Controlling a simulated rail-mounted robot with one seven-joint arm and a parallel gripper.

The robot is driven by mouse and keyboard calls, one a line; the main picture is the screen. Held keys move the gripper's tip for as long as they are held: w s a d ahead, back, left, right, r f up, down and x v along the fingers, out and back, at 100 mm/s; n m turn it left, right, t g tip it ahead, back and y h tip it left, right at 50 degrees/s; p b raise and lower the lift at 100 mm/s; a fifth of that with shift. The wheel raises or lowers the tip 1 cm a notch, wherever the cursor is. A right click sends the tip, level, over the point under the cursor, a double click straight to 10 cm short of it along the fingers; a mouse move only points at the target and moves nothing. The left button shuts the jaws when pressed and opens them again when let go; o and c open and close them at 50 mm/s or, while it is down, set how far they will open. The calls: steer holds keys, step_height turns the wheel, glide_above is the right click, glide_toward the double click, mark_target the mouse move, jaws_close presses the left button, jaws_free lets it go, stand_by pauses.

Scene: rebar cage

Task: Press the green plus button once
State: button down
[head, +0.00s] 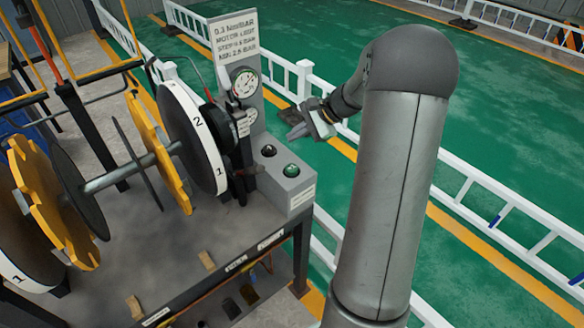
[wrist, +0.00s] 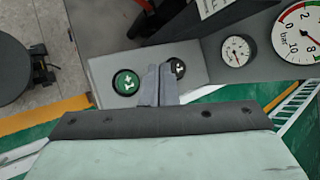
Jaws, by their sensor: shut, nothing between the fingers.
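The green button (head: 291,170) is on the top of a grey control box (head: 290,197) at the bench's right corner. In the wrist view the green button (wrist: 126,82) bears a pale symbol too small to read surely. A black button (head: 268,151) sits behind it on the same box and also shows in the wrist view (wrist: 179,66). My gripper (head: 293,134) is shut and empty, apart from the box, up and to its right in the head view. In the wrist view my fingertips (wrist: 158,68) appear between the two buttons, partly covering the black one's edge.
A sign panel (head: 233,45) with pressure gauges (head: 245,82) stands behind the box. Large numbered discs (head: 192,135) on a shaft are left of it. White railings (head: 480,180) run behind my arm. Open green floor (head: 510,110) lies to the right.

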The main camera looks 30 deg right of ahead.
steer(key=b, duration=0.6)
glide_toward(289, 167)
steer(key=shift+w+a+f, duration=0.45)
steer(key=shift+w+a, duration=0.05)
steer(key=shift+a, duration=0.2)
steer(key=shift+w+a+f, duration=0.45)
steer(key=shift+w+a, duration=0.05)
steer(key=shift+a, duration=0.25)
steer(key=shift+w+a+f, duration=0.45)
steer(key=shift+w+a, duration=0.05)
steer(key=shift+a, duration=0.2)
steer(key=shift+f, duration=0.15)
steer(key=shift+f+b, duration=0.3)
steer(key=shift+f+b, duration=0.7)
steer(key=shift+f, duration=0.2)
stand_by(0.4)
steer(key=shift+r, duration=0.15)
stand_by(0.3)
steer(key=shift+r+p, duration=0.85)
steer(key=shift+r, duration=0.3)
steer(key=shift+r, duration=0.15)
steer(key=shift+r+p, duration=1.7)
steer(key=shift+r, duration=0.75)
